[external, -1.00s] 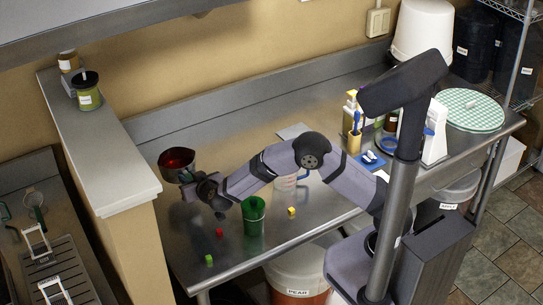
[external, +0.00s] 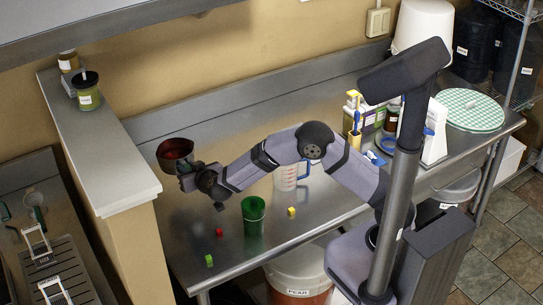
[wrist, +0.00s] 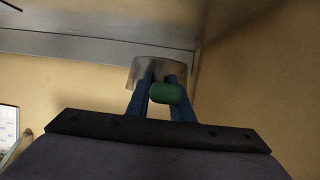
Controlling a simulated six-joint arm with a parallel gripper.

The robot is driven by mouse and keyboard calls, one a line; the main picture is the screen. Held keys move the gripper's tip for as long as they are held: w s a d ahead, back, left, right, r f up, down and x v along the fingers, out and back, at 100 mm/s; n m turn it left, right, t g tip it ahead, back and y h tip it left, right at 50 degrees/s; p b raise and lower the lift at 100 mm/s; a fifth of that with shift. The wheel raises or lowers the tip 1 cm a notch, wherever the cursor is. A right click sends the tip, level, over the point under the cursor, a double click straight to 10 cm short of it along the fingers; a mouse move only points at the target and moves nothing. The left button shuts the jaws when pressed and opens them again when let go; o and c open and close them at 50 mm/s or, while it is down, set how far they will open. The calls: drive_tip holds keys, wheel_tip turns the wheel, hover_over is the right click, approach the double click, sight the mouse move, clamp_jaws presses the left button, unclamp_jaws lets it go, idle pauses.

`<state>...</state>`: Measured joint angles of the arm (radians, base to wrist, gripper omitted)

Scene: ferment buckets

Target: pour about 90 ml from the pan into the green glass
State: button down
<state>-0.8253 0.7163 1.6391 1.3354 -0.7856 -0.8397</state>
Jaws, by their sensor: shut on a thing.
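The pan (external: 175,151) is a small steel vessel with dark red contents, held above the left end of the counter. My gripper (external: 187,178) is shut on it. In the wrist view the two blue fingers of my gripper (wrist: 161,98) close on a green handle piece, with the pan (wrist: 150,68) beyond. The pan looks roughly upright. The green glass (external: 253,216) stands upright on the counter, to the right of and nearer the front than the pan, apart from it. Its inside is too dark to tell a level.
A red cube (external: 219,232), a green cube (external: 209,260) and a yellow cube (external: 291,211) lie around the glass. A measuring jug (external: 287,177) stands behind it, partly hidden by my arm. A ledge (external: 110,150) bounds the counter on the left.

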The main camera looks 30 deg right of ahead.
sight(187, 166)
drive_tip(key=shift+r+p, duration=2)
drive_tip(key=shift+r, duration=0.15)
drive_tip(key=shift+w+d, duration=0.1)
